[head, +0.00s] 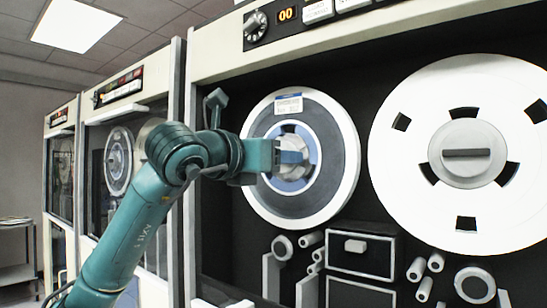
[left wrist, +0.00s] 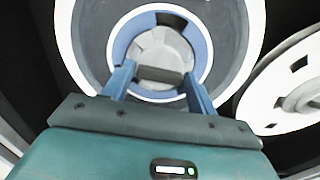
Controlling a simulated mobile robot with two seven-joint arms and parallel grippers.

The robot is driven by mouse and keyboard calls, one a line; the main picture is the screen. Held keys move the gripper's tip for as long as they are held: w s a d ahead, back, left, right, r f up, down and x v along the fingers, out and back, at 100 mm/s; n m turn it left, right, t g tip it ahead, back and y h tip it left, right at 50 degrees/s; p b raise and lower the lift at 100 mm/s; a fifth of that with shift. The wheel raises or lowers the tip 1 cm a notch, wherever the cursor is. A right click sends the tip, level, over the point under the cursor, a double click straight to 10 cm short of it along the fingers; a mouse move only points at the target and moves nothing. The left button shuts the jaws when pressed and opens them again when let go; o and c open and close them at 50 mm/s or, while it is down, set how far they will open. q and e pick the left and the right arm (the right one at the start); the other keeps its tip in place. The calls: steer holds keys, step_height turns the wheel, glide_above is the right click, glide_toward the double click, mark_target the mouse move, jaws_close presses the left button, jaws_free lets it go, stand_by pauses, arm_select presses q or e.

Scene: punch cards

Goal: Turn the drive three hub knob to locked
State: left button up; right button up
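The nearest tape drive has a left reel (head: 333,195) with a blue-ringed grey hub and a large white right reel (head: 420,170). The left reel's hub knob (head: 290,172) is partly hidden behind my left gripper (head: 292,157) in the head view. In the left wrist view, the hub knob (left wrist: 160,75) shows a dark raised bar lying roughly level. My left gripper's two blue fingers (left wrist: 158,88) are apart, one on each side of the bar. Whether they touch it I cannot tell. The right hub knob (head: 466,153) has a level bar. My right gripper is out of view.
More tape drives (head: 115,165) stand to the left.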

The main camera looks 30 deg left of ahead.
arm_select(q)
steer(key=shift+o, duration=1.2)
steer(key=shift+s, duration=0.1)
steer(key=s+a+b, duration=0.1)
steer(key=s+b, duration=0.1)
steer(key=s, duration=1.1)
steer(key=shift+b, duration=0.4)
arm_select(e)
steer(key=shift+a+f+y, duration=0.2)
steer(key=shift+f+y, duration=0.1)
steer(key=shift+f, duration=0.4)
